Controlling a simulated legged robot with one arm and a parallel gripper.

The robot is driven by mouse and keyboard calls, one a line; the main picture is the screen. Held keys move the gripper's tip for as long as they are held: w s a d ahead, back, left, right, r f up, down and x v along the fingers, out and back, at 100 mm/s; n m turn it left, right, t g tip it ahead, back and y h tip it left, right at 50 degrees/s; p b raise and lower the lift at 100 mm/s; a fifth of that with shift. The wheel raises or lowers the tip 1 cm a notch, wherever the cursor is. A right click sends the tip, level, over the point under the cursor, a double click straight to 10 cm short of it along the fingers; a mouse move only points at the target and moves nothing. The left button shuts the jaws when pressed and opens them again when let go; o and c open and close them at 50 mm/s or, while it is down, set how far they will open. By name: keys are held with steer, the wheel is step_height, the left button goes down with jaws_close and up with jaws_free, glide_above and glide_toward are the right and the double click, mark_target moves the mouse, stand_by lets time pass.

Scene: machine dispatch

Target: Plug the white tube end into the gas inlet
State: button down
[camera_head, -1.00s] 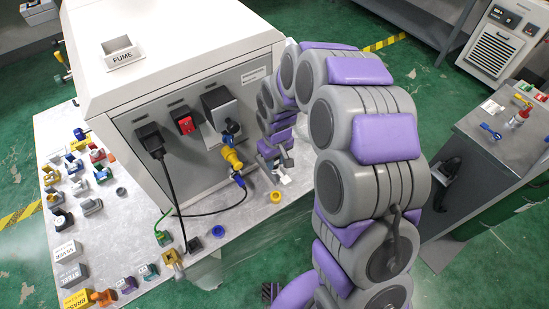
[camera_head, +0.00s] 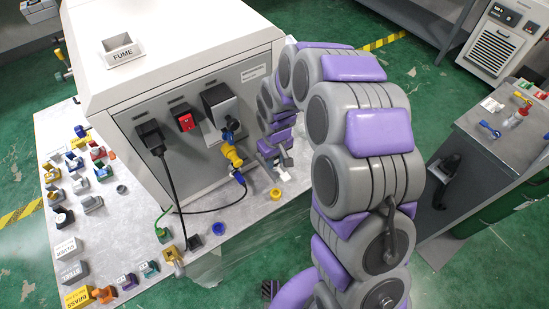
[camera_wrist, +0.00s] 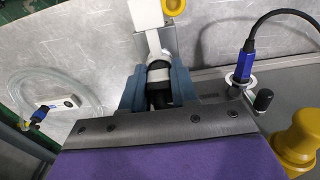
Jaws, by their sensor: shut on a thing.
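My gripper (camera_wrist: 157,92) has its blue-grey fingers closed around a white and black cylindrical piece (camera_wrist: 157,70), which looks like the white tube end. A white part (camera_wrist: 147,20) extends beyond it over the table. In the head view, my gripper (camera_head: 275,160) is low at the right of the machine's front panel (camera_head: 192,168), with a small white part (camera_head: 285,176) below it. The held piece appears apart from the panel. A blue plug (camera_wrist: 244,62) sits in a white-ringed port beside the gripper. I cannot tell which port is the gas inlet.
A yellow fitting (camera_head: 232,157) projects from the panel, close to my gripper; it also shows in the wrist view (camera_wrist: 301,142). Black cables hang in front. Several small parts crowd the table's left side.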

steer(key=shift+s+f, duration=0.15)
steer(key=shift+f, duration=0.15)
steer(key=c, duration=1.2)
jaws_free()
steer(key=shift+c, duration=0.2)
steer(key=o, duration=0.5)
steer(key=shift+d, duration=0.3)
steer(key=shift+c, duration=0.2)
